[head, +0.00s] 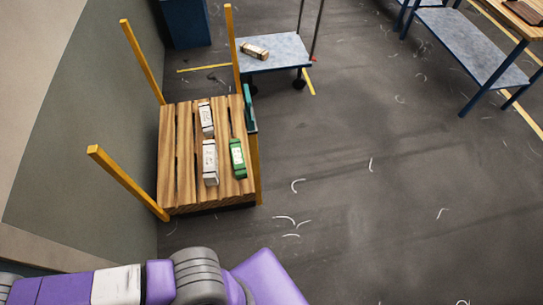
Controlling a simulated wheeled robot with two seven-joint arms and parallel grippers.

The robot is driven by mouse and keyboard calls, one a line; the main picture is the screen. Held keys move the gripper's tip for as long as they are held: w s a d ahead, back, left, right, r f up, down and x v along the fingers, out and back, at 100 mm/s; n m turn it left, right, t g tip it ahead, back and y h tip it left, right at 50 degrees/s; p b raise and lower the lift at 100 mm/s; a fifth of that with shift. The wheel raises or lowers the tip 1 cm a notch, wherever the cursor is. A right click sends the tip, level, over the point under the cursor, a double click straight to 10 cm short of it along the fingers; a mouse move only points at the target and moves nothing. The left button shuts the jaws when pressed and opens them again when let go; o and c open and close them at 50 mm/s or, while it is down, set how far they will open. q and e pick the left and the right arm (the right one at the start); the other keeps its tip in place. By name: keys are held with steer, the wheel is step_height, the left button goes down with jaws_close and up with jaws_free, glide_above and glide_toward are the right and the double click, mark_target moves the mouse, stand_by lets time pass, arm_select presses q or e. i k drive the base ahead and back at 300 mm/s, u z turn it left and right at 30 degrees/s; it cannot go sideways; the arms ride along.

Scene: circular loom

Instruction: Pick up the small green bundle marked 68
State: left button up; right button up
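A small green bundle (237,158) with a white label lies on the wooden slatted pallet (184,190), near its right edge. The mark on its label is too small to read. Two white bundles, a nearer one (210,162) and a farther one (206,118), lie to its left on the same slats. A purple and grey arm link of mine crosses the bottom left. Neither of my grippers shows, and nothing touches the green bundle.
Yellow posts (126,178) stand at the pallet's corners. A teal piece (250,107) is at its right edge. A cart (282,47) behind bears a tan bundle (255,50). A blue-framed bench (470,45) is at upper right. Floor right of the pallet is open, with scattered pale scraps.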

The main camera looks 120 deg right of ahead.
mark_target(239, 164)
steer(key=z, duration=3.8)
